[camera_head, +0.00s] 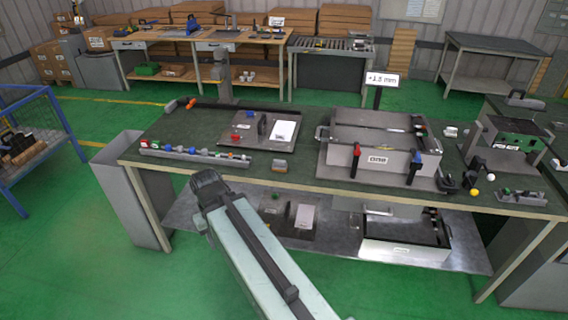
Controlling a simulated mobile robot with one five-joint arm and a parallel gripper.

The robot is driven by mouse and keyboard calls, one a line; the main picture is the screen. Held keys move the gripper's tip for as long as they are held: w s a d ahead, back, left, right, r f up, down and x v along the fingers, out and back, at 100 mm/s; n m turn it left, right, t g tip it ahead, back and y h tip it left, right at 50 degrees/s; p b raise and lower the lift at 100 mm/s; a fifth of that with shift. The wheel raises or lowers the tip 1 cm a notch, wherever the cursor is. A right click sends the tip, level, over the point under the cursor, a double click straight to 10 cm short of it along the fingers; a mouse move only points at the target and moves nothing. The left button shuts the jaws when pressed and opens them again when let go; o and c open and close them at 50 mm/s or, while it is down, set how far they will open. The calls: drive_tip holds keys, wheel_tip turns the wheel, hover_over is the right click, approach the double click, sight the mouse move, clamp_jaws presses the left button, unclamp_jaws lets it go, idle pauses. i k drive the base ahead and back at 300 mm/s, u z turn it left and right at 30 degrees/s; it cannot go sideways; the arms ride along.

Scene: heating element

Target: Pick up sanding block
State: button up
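A small block with a grey body and a tan layer, which looks like the sanding block (280,166), lies near the front edge of the dark green bench top (300,179). It stands apart from the things around it, and nothing covers it. My pale arm reaches up from the bottom of the picture and ends in a dark joint in front of the bench, left of and below the block. No gripper fingers show, so I cannot see whether they are open or shut. Nothing of mine touches the block.
A long rail with coloured pieces (195,158) lies left of the block. A flat tray (235,141) is behind it. A large metal box fixture (385,140) stands to the right. A grey bin (130,190) stands at the bench's left end. A lower shelf (340,245) holds more items.

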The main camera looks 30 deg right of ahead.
sight(278, 165)
drive_tip(key=i, duration=1.5)
drive_tip(key=u, duration=0.8)
